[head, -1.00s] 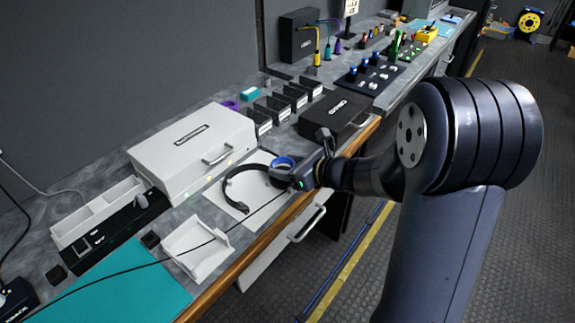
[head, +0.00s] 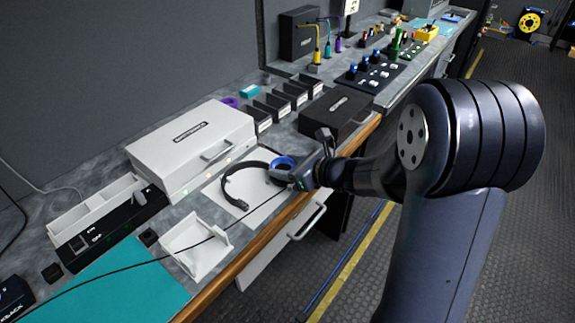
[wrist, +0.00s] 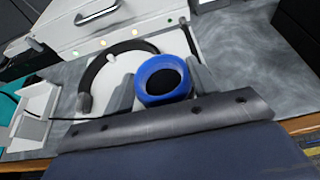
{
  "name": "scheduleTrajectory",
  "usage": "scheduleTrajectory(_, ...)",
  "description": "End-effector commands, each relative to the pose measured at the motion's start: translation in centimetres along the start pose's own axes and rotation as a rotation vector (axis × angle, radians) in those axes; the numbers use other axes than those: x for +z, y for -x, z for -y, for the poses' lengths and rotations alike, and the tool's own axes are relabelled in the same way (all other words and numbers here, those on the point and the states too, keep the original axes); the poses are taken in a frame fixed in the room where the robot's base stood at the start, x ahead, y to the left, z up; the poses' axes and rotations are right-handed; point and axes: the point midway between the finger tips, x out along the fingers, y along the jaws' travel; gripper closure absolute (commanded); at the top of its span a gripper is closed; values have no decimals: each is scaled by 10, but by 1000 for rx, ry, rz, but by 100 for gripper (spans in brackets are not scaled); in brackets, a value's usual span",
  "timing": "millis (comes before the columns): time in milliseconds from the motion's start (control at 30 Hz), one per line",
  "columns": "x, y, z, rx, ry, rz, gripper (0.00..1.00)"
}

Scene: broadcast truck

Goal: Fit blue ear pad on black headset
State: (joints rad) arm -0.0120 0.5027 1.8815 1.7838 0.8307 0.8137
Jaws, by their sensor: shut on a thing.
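The black headset (head: 228,182) lies on a white sheet (head: 223,201) on the counter, its band curving to the left. In the wrist view its band (wrist: 95,72) arcs to the left of the ear pad. The blue ear pad (head: 284,162) is a ring at the headset's right end. It also shows in the wrist view (wrist: 146,77), between my fingers. My gripper (head: 285,173) is shut on the ear pad. The pad is over or against the headset's right ear cup, which is hidden; I cannot tell whether they touch.
A white drawer case (head: 190,145) stands behind the headset and a black case (head: 338,115) to the right. A white angled tray (head: 194,247) sits at the front left, near a teal mat (head: 120,292). A thin black cable crosses the counter's front.

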Motion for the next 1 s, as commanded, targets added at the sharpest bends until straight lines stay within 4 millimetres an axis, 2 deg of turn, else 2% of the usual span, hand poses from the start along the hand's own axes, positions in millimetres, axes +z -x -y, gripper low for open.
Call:
scheduleTrajectory(267,-8,-3,0,0,0,0,65)
scheduleTrajectory(300,-8,-3,0,0,0,0,43)
scheduleTrajectory(600,-7,-3,0,-2,-1,-1,19)
scheduleTrajectory(867,-8,-1,1,-3,-3,-3,19)
scheduleTrajectory(1000,-8,12,2,-7,-3,-3,19)
